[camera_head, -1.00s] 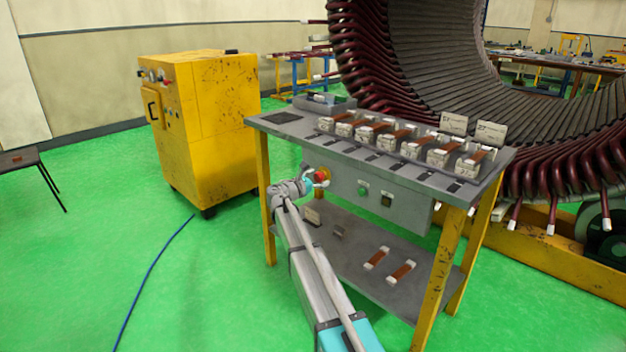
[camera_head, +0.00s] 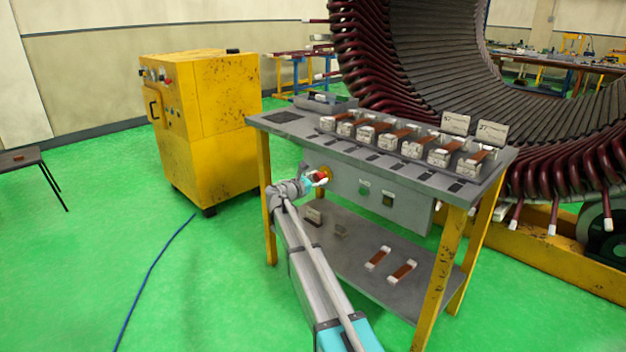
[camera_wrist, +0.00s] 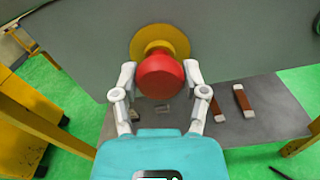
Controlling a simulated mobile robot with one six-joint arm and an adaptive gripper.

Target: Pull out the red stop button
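The red stop button (camera_wrist: 160,76) sits on a yellow round base (camera_wrist: 160,42) on the grey front panel of the table. It also shows in the head view (camera_head: 319,177), partly covered by my gripper. My gripper (camera_wrist: 160,76) has one finger on each side of the red button head in the wrist view. The fingertips are close to its left and right edges. I cannot tell for sure whether they touch it.
The grey panel (camera_head: 410,206) also carries a green button (camera_head: 364,189) and a dark switch (camera_head: 387,198). The tabletop above holds several coil blocks. The lower shelf (camera_head: 345,262) holds two brown-and-white parts. A yellow cabinet (camera_head: 225,110) stands at the left.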

